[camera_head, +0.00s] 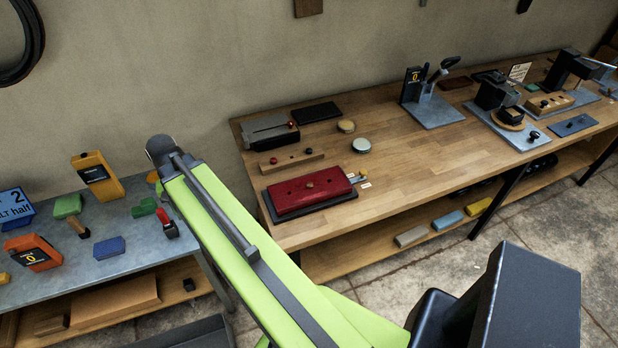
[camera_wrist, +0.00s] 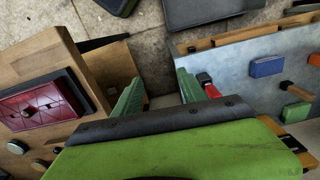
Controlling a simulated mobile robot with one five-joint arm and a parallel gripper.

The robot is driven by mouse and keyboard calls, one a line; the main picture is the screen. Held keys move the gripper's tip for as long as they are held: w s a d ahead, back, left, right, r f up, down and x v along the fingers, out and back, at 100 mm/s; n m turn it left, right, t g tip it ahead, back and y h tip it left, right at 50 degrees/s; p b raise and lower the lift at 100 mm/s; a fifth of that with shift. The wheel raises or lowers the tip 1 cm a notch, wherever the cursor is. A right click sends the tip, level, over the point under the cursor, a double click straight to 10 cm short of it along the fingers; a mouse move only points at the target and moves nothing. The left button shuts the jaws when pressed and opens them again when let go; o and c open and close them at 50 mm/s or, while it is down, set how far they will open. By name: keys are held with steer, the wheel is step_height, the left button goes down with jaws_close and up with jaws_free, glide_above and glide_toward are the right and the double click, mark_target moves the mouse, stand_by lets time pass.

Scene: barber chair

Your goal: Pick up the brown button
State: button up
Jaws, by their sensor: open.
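No button stands out clearly as the brown one. In the wrist view, small round pieces (camera_wrist: 17,147) show at the left edge beside the red box. My gripper (camera_wrist: 160,78) is open and empty, its green fingers pointing over the gap between the two benches, away from these pieces.
The red box (camera_head: 308,191) lies on a dark base at the front of the wooden bench (camera_head: 405,150). Presses (camera_head: 430,95) stand farther right. The grey bench (camera_head: 135,235) at left holds coloured blocks, an orange box (camera_head: 32,252) and a red-handled tool (camera_head: 166,222).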

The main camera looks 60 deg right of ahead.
steer(key=s+d+r+m+p, duration=0.2)
steer(key=s+d+r+m, duration=0.15)
steer(key=d, duration=0.45)
steer(key=s+d+r+m+p, duration=0.2)
steer(key=d+r+m, duration=0.15)
steer(key=d, duration=0.55)
step_height(320, 180, up, 4)
steer(key=m+p, duration=0.5)
steer(key=m, duration=0.6)
glide_above(311, 183)
steer(key=f+b, duration=1.2)
steer(key=b, duration=0.1)
steer(key=shift+w+f, duration=0.4)
steer(key=shift+r, duration=0.1)
steer(key=f+b, duration=0.5)
steer(key=shift+s+f, duration=0.2)
steer(key=shift+s, duration=0.2)
steer(key=shift+r, duration=0.2)
steer(key=shift+a, duration=0.1)
jaws_close()
